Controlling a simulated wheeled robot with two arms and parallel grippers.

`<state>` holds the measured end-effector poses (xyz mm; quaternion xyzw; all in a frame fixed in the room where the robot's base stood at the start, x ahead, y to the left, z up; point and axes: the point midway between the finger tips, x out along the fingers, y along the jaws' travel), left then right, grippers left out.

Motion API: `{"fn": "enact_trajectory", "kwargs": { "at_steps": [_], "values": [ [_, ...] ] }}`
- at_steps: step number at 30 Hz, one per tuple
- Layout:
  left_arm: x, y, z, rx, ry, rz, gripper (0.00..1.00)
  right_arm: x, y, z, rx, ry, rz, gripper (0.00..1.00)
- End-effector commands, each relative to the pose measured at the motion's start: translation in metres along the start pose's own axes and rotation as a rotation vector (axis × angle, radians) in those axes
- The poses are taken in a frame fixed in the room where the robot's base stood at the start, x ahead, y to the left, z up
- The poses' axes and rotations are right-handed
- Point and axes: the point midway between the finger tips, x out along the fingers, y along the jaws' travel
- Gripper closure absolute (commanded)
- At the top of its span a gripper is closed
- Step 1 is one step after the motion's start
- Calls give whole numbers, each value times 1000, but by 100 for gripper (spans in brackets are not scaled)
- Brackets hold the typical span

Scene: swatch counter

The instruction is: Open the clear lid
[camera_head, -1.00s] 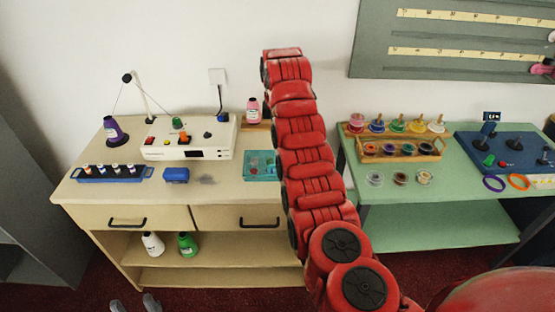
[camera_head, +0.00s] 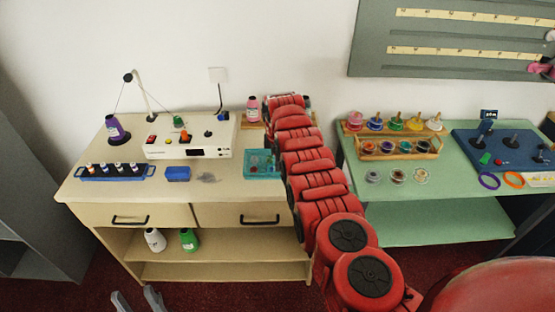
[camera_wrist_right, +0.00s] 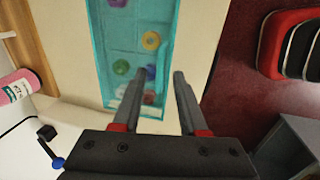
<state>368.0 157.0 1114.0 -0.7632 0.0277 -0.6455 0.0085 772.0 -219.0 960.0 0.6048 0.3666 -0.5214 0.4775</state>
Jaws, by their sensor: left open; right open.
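A teal box (camera_head: 258,165) lies on the cream counter, partly hidden behind my right arm in the head view. In the right wrist view the teal box (camera_wrist_right: 112,62) shows several compartments with coloured round pieces inside. A clear lid cannot be told apart from the box with certainty. My right gripper (camera_wrist_right: 158,75) is open and empty, its fingertips over the box's right edge and near end; contact cannot be told. It is hidden behind the arm in the head view. My left gripper (camera_head: 137,299) is open and empty, low at the bottom left, below the counter.
A white device (camera_head: 192,142), a blue rack of small bottles (camera_head: 115,172) and a blue block (camera_head: 177,174) stand left of the box. A pink bottle (camera_wrist_right: 16,88) stands near the right gripper. A green table (camera_head: 465,187) with spools is at right.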

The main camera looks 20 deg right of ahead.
Motion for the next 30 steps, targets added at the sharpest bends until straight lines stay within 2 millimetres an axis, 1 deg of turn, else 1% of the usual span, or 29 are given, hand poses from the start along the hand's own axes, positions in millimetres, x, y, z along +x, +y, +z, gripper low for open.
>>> {"fn": "enact_trajectory", "kwargs": {
  "at_steps": [5,8,12,30],
  "values": [
    [0,0,0,0,0,0,50,0,0,0,0,0,0,58],
    [0,0,0,0,0,0,50,0,0,0,0,0,0,74],
    [0,0,0,0,0,0,50,0,0,0,0,0,0,99],
    [0,0,0,0,0,0,50,0,0,0,0,0,0,100]
  ]
}}
